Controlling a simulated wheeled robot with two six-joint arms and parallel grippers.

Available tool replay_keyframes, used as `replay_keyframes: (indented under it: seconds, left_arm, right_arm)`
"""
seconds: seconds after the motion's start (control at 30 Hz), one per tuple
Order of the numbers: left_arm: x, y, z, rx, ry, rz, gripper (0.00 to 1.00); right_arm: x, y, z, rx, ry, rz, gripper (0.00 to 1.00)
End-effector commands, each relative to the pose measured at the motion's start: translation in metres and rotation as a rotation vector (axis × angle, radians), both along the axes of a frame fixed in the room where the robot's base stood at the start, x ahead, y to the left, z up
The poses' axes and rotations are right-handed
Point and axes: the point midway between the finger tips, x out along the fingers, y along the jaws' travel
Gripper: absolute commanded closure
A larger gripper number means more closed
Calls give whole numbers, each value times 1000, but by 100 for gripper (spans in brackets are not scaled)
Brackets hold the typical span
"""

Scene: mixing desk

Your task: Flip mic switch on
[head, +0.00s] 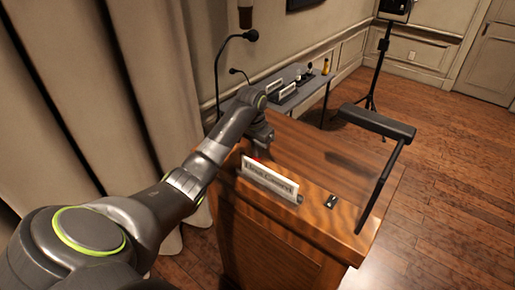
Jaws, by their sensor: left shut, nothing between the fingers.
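A wooden lectern (310,160) stands in the middle of the head view. A black gooseneck microphone (251,36) rises behind my left arm; its base is hidden by the arm. My left gripper (259,150) is shut and empty, pointing down over the lectern's left part, behind a white name plate (270,179). A small red spot (256,158) shows just beside the fingertips; I cannot tell whether they touch anything there. The mic switch itself cannot be made out. A small dark item (332,201) lies on the lectern's front ledge. My right gripper is out of view.
A black lamp-like bar on a post (377,122) stands at the lectern's right side. Behind is a long table (290,100) with name plates, bottles and a second microphone. A curtain (90,90) hangs at left. Open wooden floor (450,190) lies at right.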

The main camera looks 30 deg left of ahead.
Motion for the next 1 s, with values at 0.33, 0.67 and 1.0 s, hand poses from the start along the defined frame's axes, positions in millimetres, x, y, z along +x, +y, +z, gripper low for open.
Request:
replay_keyframes:
  seconds: [0.33, 0.67, 1.0]
  left_arm:
    - [1, 0, 0, 0, 0, 0, 100]
    - [10, 1, -2, -1, 0, 2, 100]
    - [5, 1, 3, 0, -1, 2, 100]
  right_arm:
    - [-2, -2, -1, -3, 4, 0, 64]
    - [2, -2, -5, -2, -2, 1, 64]
    - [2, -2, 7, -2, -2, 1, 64]
